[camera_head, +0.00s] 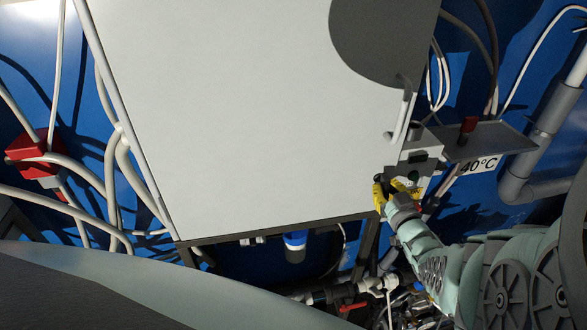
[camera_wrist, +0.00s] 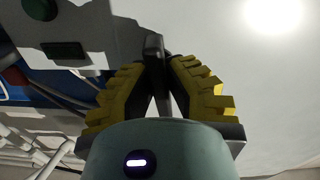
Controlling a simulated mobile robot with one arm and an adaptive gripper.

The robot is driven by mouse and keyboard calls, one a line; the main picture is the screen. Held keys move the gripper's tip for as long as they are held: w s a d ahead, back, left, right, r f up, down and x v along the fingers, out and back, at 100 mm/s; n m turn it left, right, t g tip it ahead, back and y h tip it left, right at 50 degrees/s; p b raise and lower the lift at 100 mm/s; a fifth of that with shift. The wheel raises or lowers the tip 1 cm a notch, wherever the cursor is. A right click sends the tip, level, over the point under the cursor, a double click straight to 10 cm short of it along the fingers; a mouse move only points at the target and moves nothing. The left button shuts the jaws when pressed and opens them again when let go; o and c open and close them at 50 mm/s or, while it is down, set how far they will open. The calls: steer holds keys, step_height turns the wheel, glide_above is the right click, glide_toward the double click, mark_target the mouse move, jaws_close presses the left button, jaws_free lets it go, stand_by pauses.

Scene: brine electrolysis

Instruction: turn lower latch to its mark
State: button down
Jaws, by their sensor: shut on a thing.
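The lower latch is a small dark lever (camera_wrist: 153,48) at the edge of the large white cabinet (camera_head: 250,110). My gripper (camera_wrist: 154,68) has its yellow ribbed fingers on both sides of the lever, closed on it. In the head view my gripper (camera_head: 385,193) is at the cabinet's lower right edge, and the dark end of the latch (camera_head: 378,183) shows just beside the fingers. The latch's lower part is hidden between the fingers. I cannot make out its mark in either view.
A grey control box (camera_head: 418,160) with a green button (camera_wrist: 40,8) is right beside the latch. A grey shelf (camera_head: 490,140) with a "40°C" label (camera_head: 479,165) is farther right. Pipes and a red-handled valve (camera_head: 352,307) lie below. A red box (camera_head: 32,155) is at left.

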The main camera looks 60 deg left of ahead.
stand_by(0.4)
steer(key=shift+m, duration=1.2)
stand_by(1.9)
steer(key=c, duration=1)
jaws_free()
steer(key=shift+s+d+f, duration=0.15)
steer(key=shift+s+d, duration=0.1)
steer(key=shift+d, duration=0.4)
steer(key=shift+s+d, duration=0.15)
steer(key=shift+d, duration=0.35)
steer(key=shift+v, duration=2.55)
